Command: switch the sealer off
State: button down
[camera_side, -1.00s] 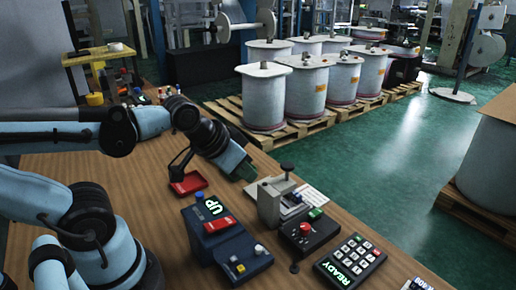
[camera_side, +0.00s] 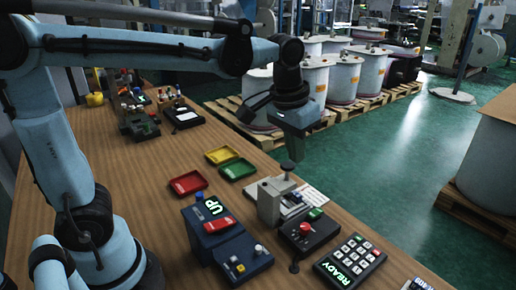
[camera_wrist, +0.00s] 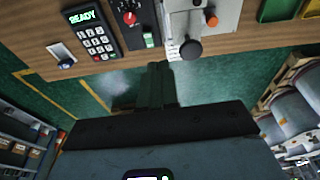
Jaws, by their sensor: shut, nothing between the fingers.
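No unit in view is readably marked as the sealer. A black box (camera_side: 319,236) has a red knob (camera_side: 305,228) and a green switch (camera_side: 315,213); in the wrist view the knob (camera_wrist: 129,18) and green switch (camera_wrist: 149,40) show clearly. Beside it stands a grey lever device (camera_side: 268,206) with a black knob (camera_side: 287,167), also seen in the wrist view (camera_wrist: 188,47). My gripper (camera_side: 295,155) is shut and empty, pointing down above this area; in the wrist view its fingers (camera_wrist: 156,72) end below the switch in the picture. I see no contact.
A blue unit (camera_side: 204,233) reading UP has a red switch. A keypad (camera_side: 350,260) reads READY. Red (camera_side: 188,183), yellow (camera_side: 221,155) and green (camera_side: 237,169) trays lie behind. Large drums (camera_side: 343,82) stand on pallets beyond the wooden bench's edge.

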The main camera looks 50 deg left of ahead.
aim_at(311, 214)
jog(key=w+d, duration=0.1)
jog(key=w+d+g, duration=0.2)
jog(key=shift+w+d+f, duration=0.15)
jog(key=shift+w+f, duration=0.2)
jog(key=shift+w, duration=0.05)
notch_tip(311, 214, down, 14)
dwell(0.9)
